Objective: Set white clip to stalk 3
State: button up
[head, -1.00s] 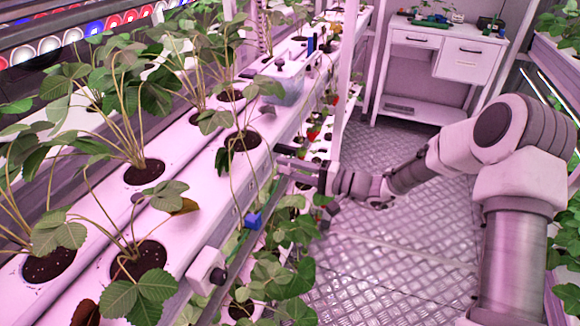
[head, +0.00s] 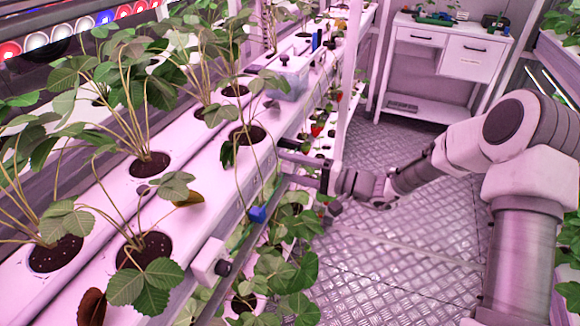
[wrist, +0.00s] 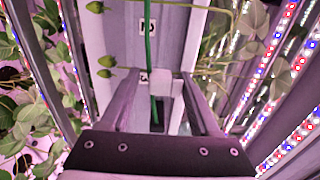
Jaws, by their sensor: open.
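My gripper (head: 286,164) is open beside the edge of the white growing gutter (head: 228,188), its fingers pointing left at it. In the wrist view my gripper (wrist: 160,80) shows two fingers apart. A small white block (wrist: 165,83), which looks like the white clip, sits between the fingertips, close to a thin green stalk (wrist: 152,50). Whether it is around the stalk or only beside it I cannot tell. A label reading 3 (wrist: 143,77) is just left of the block. A label reading 2 (wrist: 147,25) is higher up.
Strawberry plants (head: 140,255) grow from holes in the gutters, with leaves hanging near my arm. A blue clip (head: 257,214) and a white box with a dark knob (head: 211,262) are on the gutter's side. A clear bin (head: 288,75) stands farther back. The metal floor (head: 400,265) is open.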

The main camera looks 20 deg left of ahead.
jog(key=s+d, duration=0.1)
jog(key=d, duration=1.6)
jog(key=shift+s+d, duration=0.15)
